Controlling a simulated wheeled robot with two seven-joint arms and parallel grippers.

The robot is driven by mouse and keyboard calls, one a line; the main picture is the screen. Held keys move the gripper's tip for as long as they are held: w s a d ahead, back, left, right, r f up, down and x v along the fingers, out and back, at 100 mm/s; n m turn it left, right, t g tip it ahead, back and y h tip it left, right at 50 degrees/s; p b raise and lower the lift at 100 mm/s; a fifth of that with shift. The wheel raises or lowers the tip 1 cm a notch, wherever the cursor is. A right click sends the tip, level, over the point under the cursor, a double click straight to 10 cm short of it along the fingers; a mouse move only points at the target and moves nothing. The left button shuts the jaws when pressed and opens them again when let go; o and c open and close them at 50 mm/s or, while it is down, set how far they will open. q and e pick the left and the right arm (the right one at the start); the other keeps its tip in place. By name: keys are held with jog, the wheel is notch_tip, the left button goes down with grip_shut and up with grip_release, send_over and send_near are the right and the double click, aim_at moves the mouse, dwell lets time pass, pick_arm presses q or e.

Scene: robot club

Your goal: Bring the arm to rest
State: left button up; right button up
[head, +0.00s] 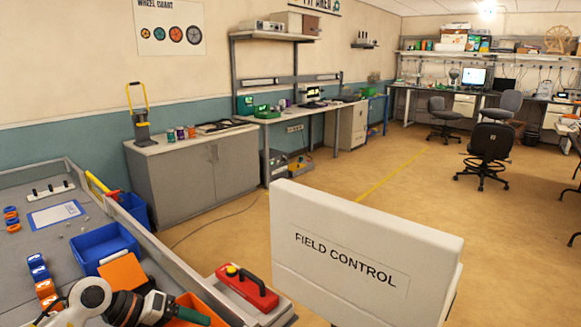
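My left arm (88,297) shows at the bottom left, with a white joint and a black ribbed wrist. Its gripper (160,307) is low over the workbench, at the near corner beside the orange items. A dark green, handle-like piece (192,312) lies at the gripper's end. I cannot tell whether the gripper holds it, and the fingers are not clear. My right arm and gripper are not in view.
The grey workbench (88,222) holds a blue bin (103,247) and an orange block (122,271). A red box with a yellow button (247,288) and a white "FIELD CONTROL" panel (365,250) stand to the right. Open floor (400,190) lies beyond.

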pick_arm(q)
jog(key=s+d+r+n+t+h, duration=0.1)
jog(key=d+r+n+t+h, duration=0.5)
jog(key=d+r+n+t, duration=0.35)
jog(key=s+a+f+n+t+y, duration=0.1)
jog(key=s+a+f+n+y, duration=0.2)
jog(key=a+f+n+y, duration=0.5)
jog(key=s+a+f+n+t+y, duration=0.25)
jog(key=a+n+y, duration=0.25)
jog(key=n+y, duration=0.6)
jog(key=s+d+f+n+g+h, duration=0.2)
jog(key=s+f+g, duration=0.5)
jog(key=s, duration=0.4)
jog(key=s+d+f+n+g+h, duration=0.25)
jog(key=s+f+g, duration=0.35)
jog(key=s+f, duration=0.3)
notch_tip(320, 180, down, 22)
jog(key=s+r+g+p, duration=0.1)
jog(key=s+p, duration=0.1)
jog(key=s+a+f+g+p, duration=0.1)
jog(key=s+a+f, duration=0.2)
jog(key=s+f, duration=1.2)
jog(key=shift+s+a+f+y, duration=0.15)
jog(key=shift+s+f+y, duration=0.15)
jog(key=shift+s, duration=0.6)
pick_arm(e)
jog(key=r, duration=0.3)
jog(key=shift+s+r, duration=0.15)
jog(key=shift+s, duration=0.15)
